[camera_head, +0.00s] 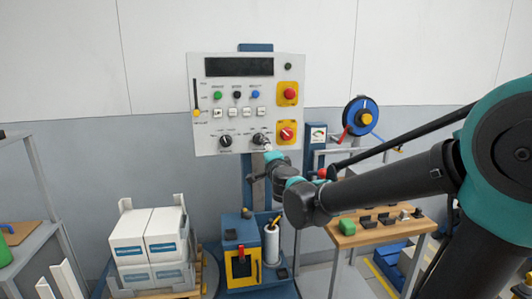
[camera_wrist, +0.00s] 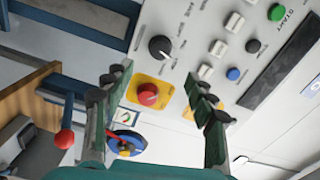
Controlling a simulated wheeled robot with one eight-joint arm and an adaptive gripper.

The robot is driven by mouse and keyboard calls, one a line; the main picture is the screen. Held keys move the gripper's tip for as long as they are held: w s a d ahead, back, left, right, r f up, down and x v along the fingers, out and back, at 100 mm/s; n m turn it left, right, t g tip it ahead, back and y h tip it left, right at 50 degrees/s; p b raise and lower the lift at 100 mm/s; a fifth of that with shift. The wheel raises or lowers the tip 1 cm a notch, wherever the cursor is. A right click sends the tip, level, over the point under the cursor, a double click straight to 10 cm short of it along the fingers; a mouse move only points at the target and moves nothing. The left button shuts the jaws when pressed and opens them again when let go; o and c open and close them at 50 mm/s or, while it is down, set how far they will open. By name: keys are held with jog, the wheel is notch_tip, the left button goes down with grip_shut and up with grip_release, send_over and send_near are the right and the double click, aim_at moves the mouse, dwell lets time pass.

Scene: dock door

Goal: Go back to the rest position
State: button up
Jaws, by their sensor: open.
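My gripper (camera_wrist: 155,84) is open, its two dark fingers spread apart with nothing between them but the view of the control panel (camera_wrist: 195,15) behind. In the head view my gripper (camera_head: 262,147) is small and partly hidden by my wrist, in front of the lower right part of the white control panel (camera_head: 205,80). In the wrist view a red knob on a yellow plate (camera_wrist: 148,94) appears between the fingers, and a black knob (camera_wrist: 160,47) beside it. I cannot tell whether a finger touches the panel.
A workbench (camera_head: 370,238) with small parts stands right of the panel, below a blue reel (camera_head: 361,117). A blue stand with a yellow-fronted box (camera_head: 241,265) is below the panel. White cartons (camera_head: 145,235) are stacked at left. A shelf (camera_head: 35,240) stands far left.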

jog(key=s+d+f+n+g+y, duration=0.1)
jog(key=s+d+f+n+g, duration=0.45)
jog(key=f, duration=0.45)
jog(key=s+d+f+n+g, duration=0.3)
jog(key=s+d+f+n, duration=0.2)
jog(key=s+f+n, duration=0.4)
jog(key=s+d+f+m+g+h, duration=0.1)
jog(key=s+d+f+g+h, duration=0.3)
jog(key=s+d+f, duration=0.8)
jog(key=d+f+h, duration=0.1)
jog(key=d+h, duration=0.1)
jog(key=d, duration=0.1)
jog(key=shift+d+m+g, duration=0.2)
jog(key=shift+m+g, duration=0.15)
